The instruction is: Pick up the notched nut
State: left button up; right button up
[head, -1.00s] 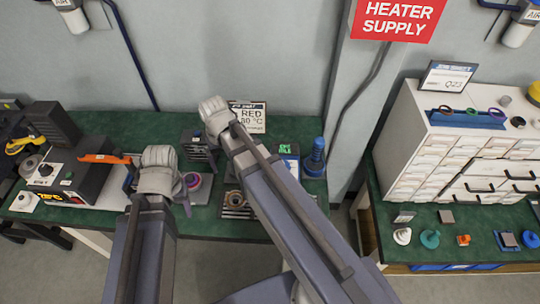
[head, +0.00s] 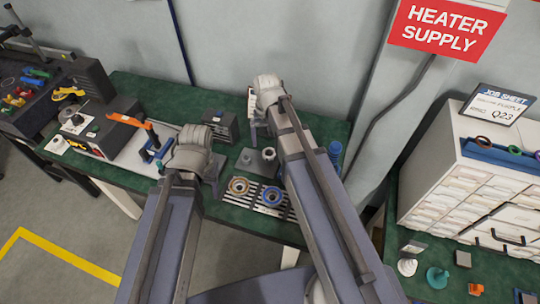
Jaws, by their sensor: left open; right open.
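I cannot tell for sure which part is the notched nut. Notches cannot be made out at this size. My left gripper (head: 211,170) is open, left of the tan ring and partly hidden by its own wrist. My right gripper (head: 254,128) is open over the back of the bench, beyond the rings, and mostly hidden by its arm. I see nothing held in either.
A grey block with a pale knob (head: 268,155) stands behind the rings. An orange-armed device (head: 135,122) and a dark box (head: 220,127) stand on the green bench (head: 190,98). A white drawer cabinet (head: 450,185) and small parts, including a teal one (head: 437,277), are at right.

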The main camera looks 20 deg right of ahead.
aim_at(269, 155)
pick_arm(q)
jog(key=shift+f+b, duration=0.3)
jog(key=shift+f, duration=0.4)
pick_arm(e)
jog(key=shift+f, duration=0.7)
pick_arm(q)
jog(key=shift+f, duration=0.1)
notch_tip(269, 155, down, 5)
jog(key=b, duration=0.5)
jog(key=shift+f, duration=0.1)
pick_arm(e)
jog(key=f, duration=0.5)
jog(key=shift+s+d+f, duration=0.1)
jog(key=shift+d+f, duration=0.05)
jog(key=shift+d, duration=0.15)
grip_shut()
